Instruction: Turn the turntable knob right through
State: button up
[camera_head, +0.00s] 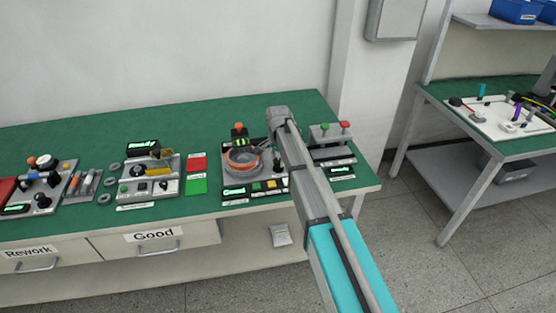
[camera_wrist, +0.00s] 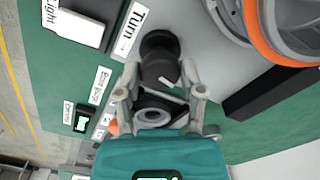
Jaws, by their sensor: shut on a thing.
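The black turntable knob (camera_wrist: 158,58) stands on the grey station plate beside a "Turn" label (camera_wrist: 134,28) in the wrist view. My gripper (camera_wrist: 162,88) is shut on the knob, with its grey fingers at the knob's two sides. A pale mark shows on the knob's near side. The round turntable (camera_wrist: 225,12) with an orange ring (camera_wrist: 262,32) lies at the upper right of the wrist view. In the head view the turntable's orange ring (camera_head: 243,160) shows on the station, while my arm hides the gripper and most of the area around the knob.
A "Light" switch (camera_wrist: 82,28) is left of the knob. A black block (camera_wrist: 268,92) is close on the right. The green bench (camera_head: 80,140) also carries a "Ready" station (camera_head: 148,175), red (camera_head: 197,163) and green (camera_head: 196,186) pads, and a two-button unit (camera_head: 332,135) right of my arm.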

jog(key=shift+s, duration=0.1)
jog(key=o, duration=1.2)
jog(key=shift+c, duration=0.2)
jog(key=shift+n, duration=0.5)
